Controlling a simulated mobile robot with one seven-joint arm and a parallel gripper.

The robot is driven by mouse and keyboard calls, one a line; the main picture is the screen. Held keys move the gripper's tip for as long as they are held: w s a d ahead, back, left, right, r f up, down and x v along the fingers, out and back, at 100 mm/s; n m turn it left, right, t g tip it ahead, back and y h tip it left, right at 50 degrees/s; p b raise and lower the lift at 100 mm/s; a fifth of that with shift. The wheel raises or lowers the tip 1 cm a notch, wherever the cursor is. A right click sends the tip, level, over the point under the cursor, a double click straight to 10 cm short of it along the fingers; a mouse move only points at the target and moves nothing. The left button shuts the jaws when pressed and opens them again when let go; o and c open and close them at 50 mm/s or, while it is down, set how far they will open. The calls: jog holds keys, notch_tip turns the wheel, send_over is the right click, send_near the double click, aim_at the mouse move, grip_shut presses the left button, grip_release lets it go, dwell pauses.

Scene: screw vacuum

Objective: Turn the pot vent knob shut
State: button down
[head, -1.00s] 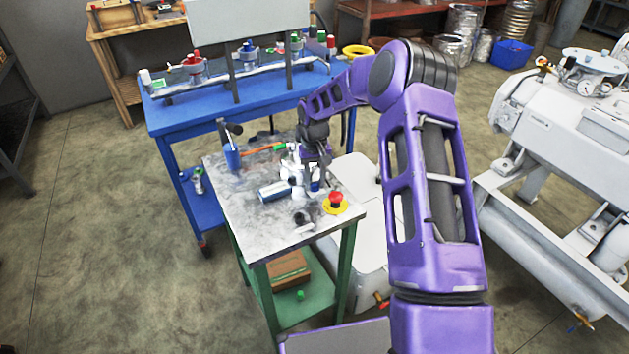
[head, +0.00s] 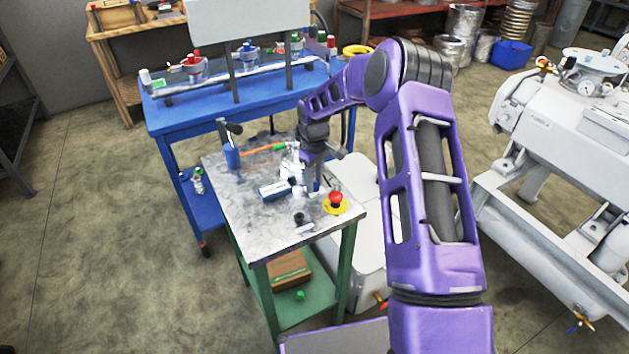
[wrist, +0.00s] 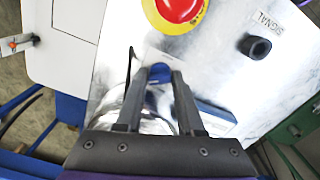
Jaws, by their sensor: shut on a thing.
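The pot vent knob (wrist: 160,73) is blue and sits between the two fingertips of my gripper (wrist: 157,76) in the wrist view. The gripper is shut on it. The fingers hide the knob's sides, so I cannot tell its turn angle. The shiny metal pot (wrist: 112,100) shows partly beside and behind the fingers. In the head view, my gripper (head: 315,180) points down over the worktop, and the pot (head: 290,162) shows just left of it, partly covered by the arm.
A red button on a yellow ring (head: 336,204) stands close by on the metal worktop (head: 250,215). The worktop's front left is clear.

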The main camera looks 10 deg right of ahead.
jog(key=shift+n, duration=1.1)
jog(key=c, duration=0.5)
grip_release()
jog(key=shift+c, duration=0.2)
jog(key=shift+r, duration=0.1)
notch_tip(320, 180, up, 17)
jog(key=shift+r+p, duration=0.15)
jog(key=shift+p, duration=0.3)
